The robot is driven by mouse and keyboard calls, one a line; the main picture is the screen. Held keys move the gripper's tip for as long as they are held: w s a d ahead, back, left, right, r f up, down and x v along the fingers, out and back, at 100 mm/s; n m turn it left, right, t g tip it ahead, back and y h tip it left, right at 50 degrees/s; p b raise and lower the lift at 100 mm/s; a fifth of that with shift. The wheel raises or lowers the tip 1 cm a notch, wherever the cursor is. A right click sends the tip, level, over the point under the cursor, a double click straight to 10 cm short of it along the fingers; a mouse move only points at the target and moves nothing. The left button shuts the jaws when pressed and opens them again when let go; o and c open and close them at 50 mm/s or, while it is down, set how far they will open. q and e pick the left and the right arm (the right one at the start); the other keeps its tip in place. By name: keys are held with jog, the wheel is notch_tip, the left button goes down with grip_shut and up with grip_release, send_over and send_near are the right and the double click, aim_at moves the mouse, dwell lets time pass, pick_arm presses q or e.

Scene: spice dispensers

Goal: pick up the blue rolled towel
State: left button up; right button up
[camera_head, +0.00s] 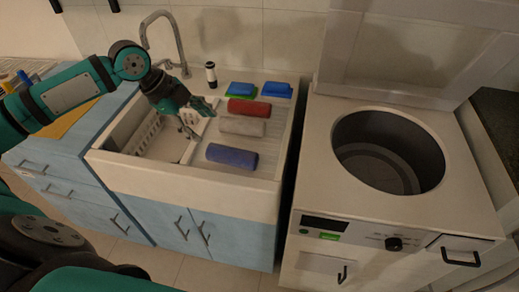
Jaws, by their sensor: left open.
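The blue rolled towel (232,156) lies on the ribbed drainboard of the sink unit, nearest its front edge. A light grey rolled towel (242,126) and a red rolled towel (249,107) lie behind it in a row. My left gripper (200,121) is open and empty, above the sink, up and to the left of the blue towel. It is apart from the towel as far as I can see. My right gripper is not in view; only dark and teal parts of my body show at the lower left.
A tall faucet (179,45) and a black-and-white bottle (211,75) stand behind the sink basin (130,120). A top-opening washer (300,150) stands at right.

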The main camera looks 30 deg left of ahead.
pick_arm(q)
jog(key=p, duration=0.1)
send_near(227, 152)
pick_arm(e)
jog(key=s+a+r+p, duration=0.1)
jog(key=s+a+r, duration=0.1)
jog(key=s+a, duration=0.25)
pick_arm(q)
jog(key=x, duration=0.6)
jog(key=shift+d+p, duration=0.25)
jog(key=shift+p, duration=0.05)
jog(key=shift+w+d+f, duration=0.1)
jog(key=shift+w+f, duration=0.1)
jog(key=shift+f, duration=0.25)
jog(key=p+x, duration=0.1)
jog(key=x, duration=0.2)
jog(key=shift+w+f+p, duration=0.1)
jog(key=shift+f+p, duration=0.2)
jog(key=shift+w+f, duration=0.1)
jog(key=shift+f, duration=0.2)
jog(key=c, duration=0.8)
jog(key=shift+c, duration=0.4)
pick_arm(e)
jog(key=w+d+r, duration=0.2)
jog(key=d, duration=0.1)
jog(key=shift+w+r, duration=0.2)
